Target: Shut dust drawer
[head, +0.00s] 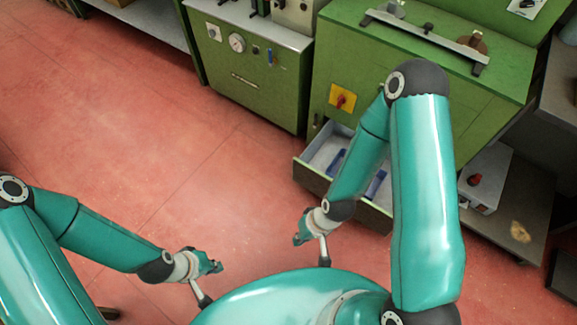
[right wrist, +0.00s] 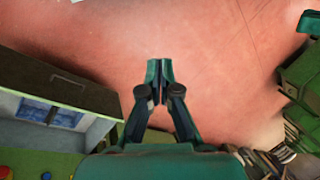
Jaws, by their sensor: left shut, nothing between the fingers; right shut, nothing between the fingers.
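The dust drawer (head: 312,180) stands pulled out low at the front of the green machine in the head view. Its front is dark, and its pale inside holds blue pieces. My right forearm hides part of it. The drawer also shows at the left of the right wrist view (right wrist: 62,86). My right gripper (head: 299,238) is shut and empty, in front of the drawer and apart from it. It points over bare floor in the right wrist view (right wrist: 159,72). My left gripper (head: 212,264) is shut and empty, over the floor further left.
The green machine (head: 405,55) carries a yellow plate with a red switch (head: 342,99). A green cabinet with a gauge (head: 237,43) stands to its left. A low shelf with a grey box (head: 487,178) is at the right. The red floor (head: 130,130) is clear at left.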

